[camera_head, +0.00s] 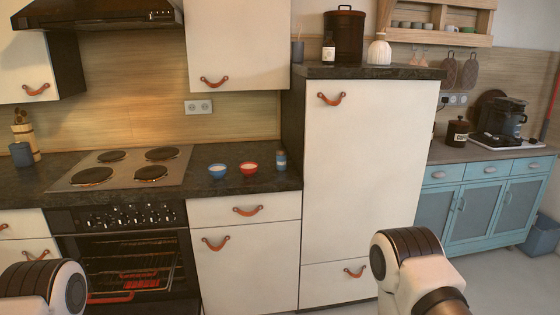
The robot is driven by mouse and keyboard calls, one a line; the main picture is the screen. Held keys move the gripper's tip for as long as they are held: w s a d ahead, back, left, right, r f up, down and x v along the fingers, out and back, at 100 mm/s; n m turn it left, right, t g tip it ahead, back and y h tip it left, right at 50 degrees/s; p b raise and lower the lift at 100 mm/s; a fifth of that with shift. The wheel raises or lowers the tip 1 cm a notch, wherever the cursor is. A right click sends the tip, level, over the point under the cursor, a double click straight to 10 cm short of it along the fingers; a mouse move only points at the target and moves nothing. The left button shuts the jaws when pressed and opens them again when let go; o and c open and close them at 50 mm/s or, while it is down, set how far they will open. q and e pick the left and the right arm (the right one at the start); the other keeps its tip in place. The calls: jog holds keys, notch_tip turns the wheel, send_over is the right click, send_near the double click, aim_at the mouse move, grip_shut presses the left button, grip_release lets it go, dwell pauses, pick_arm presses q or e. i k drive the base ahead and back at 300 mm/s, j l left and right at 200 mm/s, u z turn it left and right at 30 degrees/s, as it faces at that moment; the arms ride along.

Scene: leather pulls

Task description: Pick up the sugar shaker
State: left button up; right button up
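A small blue shaker with a dark top (281,160) stands upright on the dark counter (240,184), near its right end by the tall white cabinet. It looks like the sugar shaker, but it is too small to read any label. Only joints of my two arms show, at the bottom left and bottom right. Both grippers are out of the picture, and neither arm touches the shaker.
A blue bowl (218,171) and a red bowl (249,169) stand left of the shaker. Further left is the hob (125,167) above an oven (130,262). The tall white cabinet (366,170) walls off the counter's right end.

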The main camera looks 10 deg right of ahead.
aim_at(281, 154)
jog(key=i+l+z, duration=0.1)
jog(key=i+l, duration=0.25)
jog(key=i, duration=0.15)
jog(key=i+l+z, duration=0.1)
jog(key=i+l, duration=0.2)
jog(key=i, duration=0.25)
